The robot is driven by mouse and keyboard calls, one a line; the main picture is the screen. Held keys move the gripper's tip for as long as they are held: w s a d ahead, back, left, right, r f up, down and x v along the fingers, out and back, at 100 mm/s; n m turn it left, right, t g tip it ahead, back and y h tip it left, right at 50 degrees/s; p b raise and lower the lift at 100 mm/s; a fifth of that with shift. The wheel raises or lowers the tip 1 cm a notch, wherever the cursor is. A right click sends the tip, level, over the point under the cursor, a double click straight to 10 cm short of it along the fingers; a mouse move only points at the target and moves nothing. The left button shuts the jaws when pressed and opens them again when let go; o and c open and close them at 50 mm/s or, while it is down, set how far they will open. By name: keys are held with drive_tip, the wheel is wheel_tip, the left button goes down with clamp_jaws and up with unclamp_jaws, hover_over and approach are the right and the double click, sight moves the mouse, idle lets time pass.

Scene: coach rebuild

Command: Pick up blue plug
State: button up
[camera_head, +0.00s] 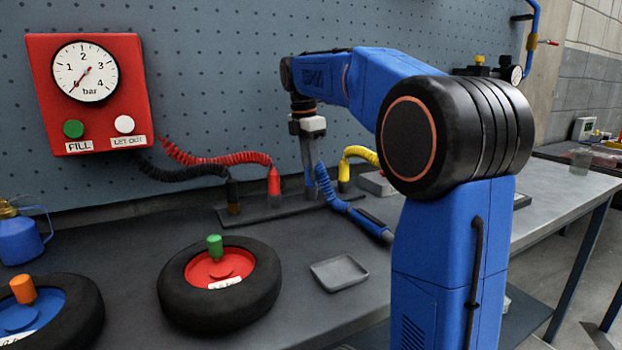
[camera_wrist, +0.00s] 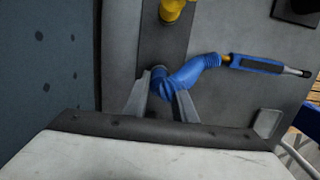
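The blue plug (camera_wrist: 159,82) stands upright in the dark strip (camera_head: 270,211) by the wall, with its blue coiled hose (camera_head: 328,190) running right to a blue-handled tool (camera_head: 370,221). In the wrist view, the hose (camera_wrist: 195,73) bends away to that tool (camera_wrist: 258,64). My gripper (camera_head: 308,188) points straight down at the plug, low over the strip. In the wrist view, my gripper's fingers (camera_wrist: 163,100) stand apart on either side of the plug. Contact is hard to make out, and the hose and fingers hide part of the plug.
A red plug (camera_head: 273,182) stands to the left and a yellow plug (camera_head: 344,177) close on the right. A grey tray (camera_head: 339,273) and a wheel with a red hub (camera_head: 219,301) are on the bench in front. The pegboard wall is close behind.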

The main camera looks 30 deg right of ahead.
clamp_jaws()
drive_tip(key=shift+r, duration=0.1)
wheel_tip(320, 180, up, 15)
idle(1.0)
drive_tip(key=shift+f, duration=0.2)
